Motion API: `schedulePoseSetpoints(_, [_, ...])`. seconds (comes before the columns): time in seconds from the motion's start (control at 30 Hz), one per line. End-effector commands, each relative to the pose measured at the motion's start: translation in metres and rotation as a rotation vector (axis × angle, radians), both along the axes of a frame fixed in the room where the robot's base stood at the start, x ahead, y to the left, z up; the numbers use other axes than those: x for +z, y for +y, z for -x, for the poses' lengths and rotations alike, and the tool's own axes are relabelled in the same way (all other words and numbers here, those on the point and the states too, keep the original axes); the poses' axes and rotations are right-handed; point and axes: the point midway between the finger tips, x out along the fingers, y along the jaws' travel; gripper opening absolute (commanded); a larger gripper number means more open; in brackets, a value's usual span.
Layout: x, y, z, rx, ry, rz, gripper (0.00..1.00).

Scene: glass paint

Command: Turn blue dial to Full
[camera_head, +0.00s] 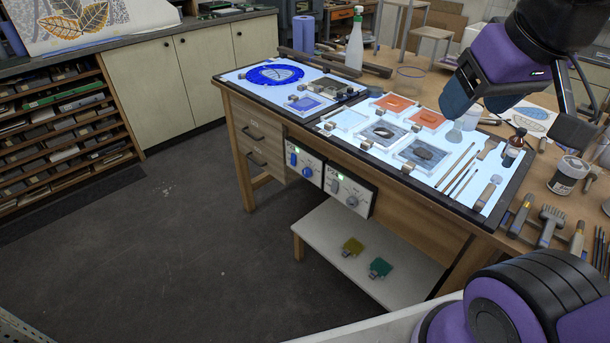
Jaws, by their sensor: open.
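The blue dial (306,172) is a round blue knob low on the white face of the left control box (303,164), under the front edge of the light table. A smaller blue part (293,159) sits beside it on the same face. The lettering and pointer are too small to read. My gripper (482,101) is open at the upper right, above the right part of the light table. It is well away from the dial, and nothing shows between its fingers.
A second control box (350,189) with grey knobs hangs right next to the first. A low white shelf (336,275) below holds a yellow and a green piece. Tools, a bottle and glass panels cover the lit tabletop (338,135). The floor (190,235) in front is clear.

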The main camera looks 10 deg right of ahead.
Motion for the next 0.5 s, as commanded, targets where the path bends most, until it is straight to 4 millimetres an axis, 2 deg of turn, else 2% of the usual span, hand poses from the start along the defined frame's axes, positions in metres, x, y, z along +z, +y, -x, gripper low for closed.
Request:
schedulePoseSetpoints(0.17, [0.003,-0.003,-0.018,0.039,0.051,0.05,0.64])
schedulePoseSetpoints(0.5, [0.006,-0.011,-0.097,0.194,0.245,0.264,0.64])
